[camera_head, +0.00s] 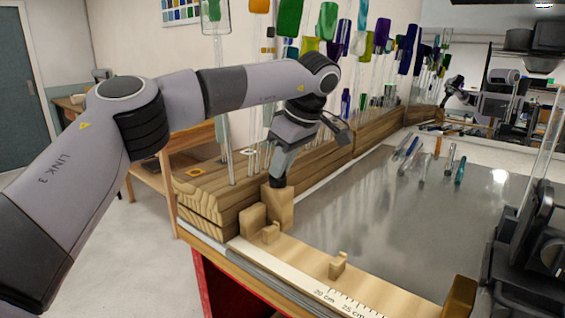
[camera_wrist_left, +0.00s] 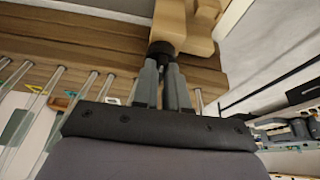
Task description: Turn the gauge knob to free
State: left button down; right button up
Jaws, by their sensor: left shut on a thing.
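The gauge knob (camera_wrist_left: 161,48) is a small dark round knob, by its look and place, on a pale wooden block (camera_head: 279,205) at the near left corner of the bench. My left gripper (camera_head: 279,178) points down from above with its fingers shut on the knob. In the left wrist view the two grey fingers (camera_wrist_left: 163,75) close on the knob's sides, with the wooden block beyond. The fingers hide most of the knob, so its setting cannot be read. My right gripper is not in view.
A ruler strip (camera_head: 345,299) with a small wooden stop (camera_head: 338,266) runs along the front edge. Upright glass rods (camera_head: 229,150) stand close by in a wooden beam. Loose rods (camera_head: 424,168) lie on the grey bench top (camera_head: 385,215). Black equipment (camera_head: 525,250) stands at right.

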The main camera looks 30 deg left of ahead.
pick_arm(q)
jog(key=shift+m, duration=0.3)
jog(key=c, duration=1.2)
grip_release()
jog(key=shift+o, duration=0.2)
jog(key=v, duration=0.7)
jog(key=shift+s, duration=0.15)
